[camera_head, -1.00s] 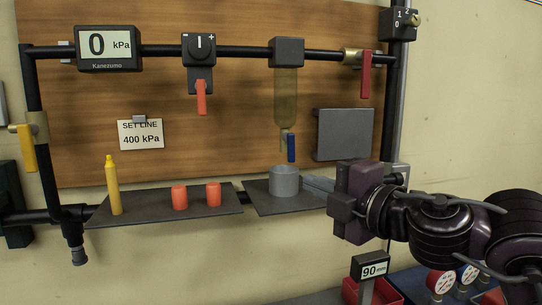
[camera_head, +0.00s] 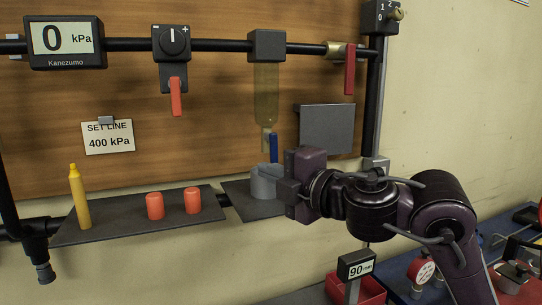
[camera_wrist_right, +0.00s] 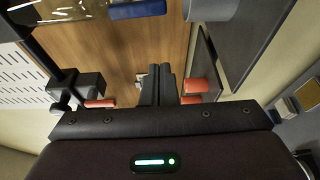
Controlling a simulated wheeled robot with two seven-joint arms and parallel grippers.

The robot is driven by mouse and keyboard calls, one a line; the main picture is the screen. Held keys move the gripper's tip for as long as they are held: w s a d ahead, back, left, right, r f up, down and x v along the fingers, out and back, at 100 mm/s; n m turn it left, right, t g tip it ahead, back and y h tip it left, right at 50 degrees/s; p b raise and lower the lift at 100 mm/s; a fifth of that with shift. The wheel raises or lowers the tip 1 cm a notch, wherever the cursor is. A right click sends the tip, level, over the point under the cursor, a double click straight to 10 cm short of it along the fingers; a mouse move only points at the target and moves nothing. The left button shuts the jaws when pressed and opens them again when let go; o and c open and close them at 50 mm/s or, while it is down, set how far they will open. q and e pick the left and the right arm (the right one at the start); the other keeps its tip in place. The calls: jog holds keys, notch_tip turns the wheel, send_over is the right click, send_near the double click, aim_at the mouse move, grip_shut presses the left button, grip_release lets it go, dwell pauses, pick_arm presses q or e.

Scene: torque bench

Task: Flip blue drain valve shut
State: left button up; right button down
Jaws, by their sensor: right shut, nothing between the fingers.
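The blue drain valve lever (camera_head: 274,148) hangs down below the amber filter bowl (camera_head: 266,92) in the head view. In the right wrist view the blue lever (camera_wrist_right: 137,10) lies at the top edge, partly cut off. A grey cup (camera_head: 264,184) stands on the right shelf below the valve. It also shows at the top of the wrist view (camera_wrist_right: 209,8). My right gripper (camera_head: 285,190) is beside the cup and below the lever, partly covering the cup. In the wrist view its fingers (camera_wrist_right: 158,88) are together and empty. My left gripper is not in view.
Two red cylinders (camera_head: 155,206) and a yellow bottle (camera_head: 79,198) stand on the left shelf. A red-handled regulator (camera_head: 173,62) and a red lever (camera_head: 349,70) hang from the black pipe. A grey plate (camera_head: 327,128) is on the board right of the valve.

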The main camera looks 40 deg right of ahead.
aim_at(272, 147)
jog(key=w, duration=0.1)
jog(key=w+p, duration=0.1)
jog(key=w, duration=0.3)
jog(key=shift+a+r, duration=0.1)
jog(key=shift+a, duration=0.15)
jog(key=shift+w+d+p, duration=0.15)
jog(key=shift+w+p, duration=0.15)
jog(key=shift+w, duration=0.05)
jog(key=shift+s+d+p, duration=0.2)
jog(key=shift+s+d, duration=0.1)
jog(key=shift+d, duration=0.6)
jog(key=shift+s+d+p, duration=0.15)
jog(key=shift+s+d, duration=0.1)
jog(key=shift+d, duration=0.65)
